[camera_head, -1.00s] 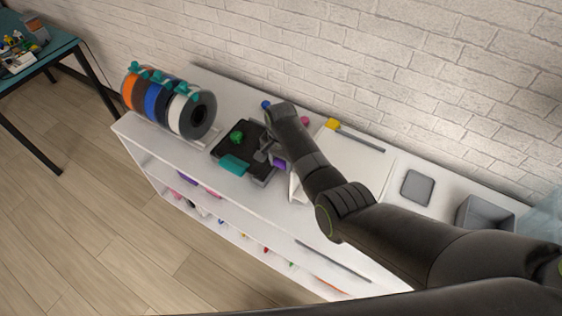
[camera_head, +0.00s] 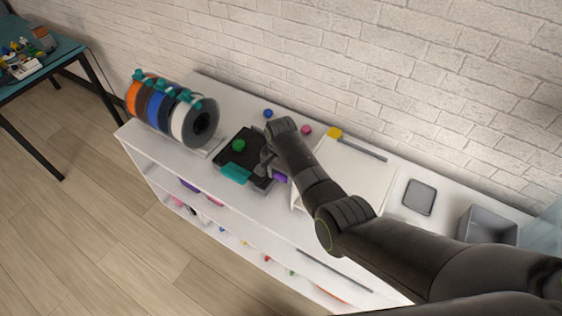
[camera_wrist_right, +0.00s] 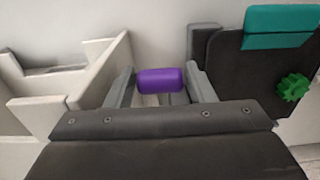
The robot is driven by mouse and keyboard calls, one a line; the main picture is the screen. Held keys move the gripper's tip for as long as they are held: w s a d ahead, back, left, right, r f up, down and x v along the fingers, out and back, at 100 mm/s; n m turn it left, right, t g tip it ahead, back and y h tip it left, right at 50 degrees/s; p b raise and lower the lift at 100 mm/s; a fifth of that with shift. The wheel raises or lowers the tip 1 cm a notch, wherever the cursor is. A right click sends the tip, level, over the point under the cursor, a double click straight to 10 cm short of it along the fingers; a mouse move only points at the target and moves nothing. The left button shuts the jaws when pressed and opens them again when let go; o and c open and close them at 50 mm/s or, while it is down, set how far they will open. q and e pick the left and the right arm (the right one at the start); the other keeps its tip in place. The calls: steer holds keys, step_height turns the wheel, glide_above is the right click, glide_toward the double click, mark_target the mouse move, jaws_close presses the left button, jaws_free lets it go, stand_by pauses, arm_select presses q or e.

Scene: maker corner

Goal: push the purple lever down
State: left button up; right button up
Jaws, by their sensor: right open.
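The purple lever (camera_head: 280,177) is a short purple cylinder at the right side of a black device (camera_head: 228,152) with a green knob (camera_head: 239,145) and a teal block (camera_head: 235,174). My right gripper (camera_head: 267,166) is at the lever. In the right wrist view the purple lever (camera_wrist_right: 160,80) lies crosswise between the two open grey fingers (camera_wrist_right: 160,88), one near each end. Whether they touch it I cannot tell. The knob (camera_wrist_right: 293,87) and teal block (camera_wrist_right: 280,26) show at right there. My left gripper is not in view.
Filament spools (camera_head: 172,110) stand left of the device on the white shelf unit. A white open tray (camera_head: 357,172) is close on the right. A blue ball (camera_head: 268,113) and a pink ball (camera_head: 306,129) lie behind. A grey bin (camera_head: 487,226) stands far right.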

step_height(320, 180, up, 17)
stand_by(0.4)
steer(key=shift+c, duration=0.4)
